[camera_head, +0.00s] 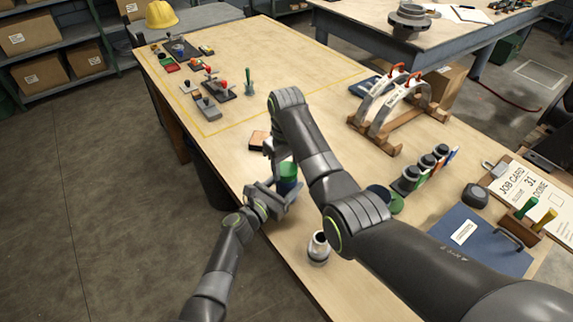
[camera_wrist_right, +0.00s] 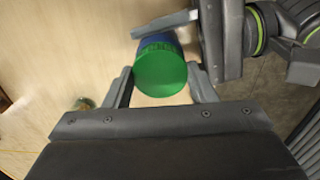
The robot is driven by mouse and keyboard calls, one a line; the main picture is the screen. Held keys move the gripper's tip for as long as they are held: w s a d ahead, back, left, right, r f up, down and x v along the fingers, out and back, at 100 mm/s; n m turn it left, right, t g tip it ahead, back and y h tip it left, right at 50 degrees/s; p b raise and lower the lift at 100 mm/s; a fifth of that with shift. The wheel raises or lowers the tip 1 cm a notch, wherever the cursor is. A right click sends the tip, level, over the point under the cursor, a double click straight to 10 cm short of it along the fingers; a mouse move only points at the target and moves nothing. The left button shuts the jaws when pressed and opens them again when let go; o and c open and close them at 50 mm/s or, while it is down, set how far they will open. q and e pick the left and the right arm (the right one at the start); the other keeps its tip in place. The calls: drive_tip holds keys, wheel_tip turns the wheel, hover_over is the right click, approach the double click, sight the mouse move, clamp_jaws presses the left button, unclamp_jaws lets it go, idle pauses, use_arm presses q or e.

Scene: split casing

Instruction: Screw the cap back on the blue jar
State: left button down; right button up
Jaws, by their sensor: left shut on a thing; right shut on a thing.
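The blue jar (camera_head: 288,186) stands near the table's left edge in the head view, with the green cap (camera_head: 287,169) at its top. My left gripper (camera_head: 281,197) is shut on the jar from the side, low on its body. My right gripper (camera_head: 280,158) is above it, pointing down and shut on the cap. In the right wrist view the green cap (camera_wrist_right: 161,71) lies between my right fingers and covers most of the blue jar (camera_wrist_right: 155,42). I cannot tell how far the threads are engaged.
Dark and green round pieces (camera_head: 396,203) lie right of my right arm. A wooden rack with curved parts (camera_head: 374,138) stands farther right.

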drive_tip(key=m, duration=1.4)
drive_tip(key=o, duration=1.1)
drive_tip(key=shift+r, duration=2.25)
drive_tip(key=shift+c, duration=0.4)
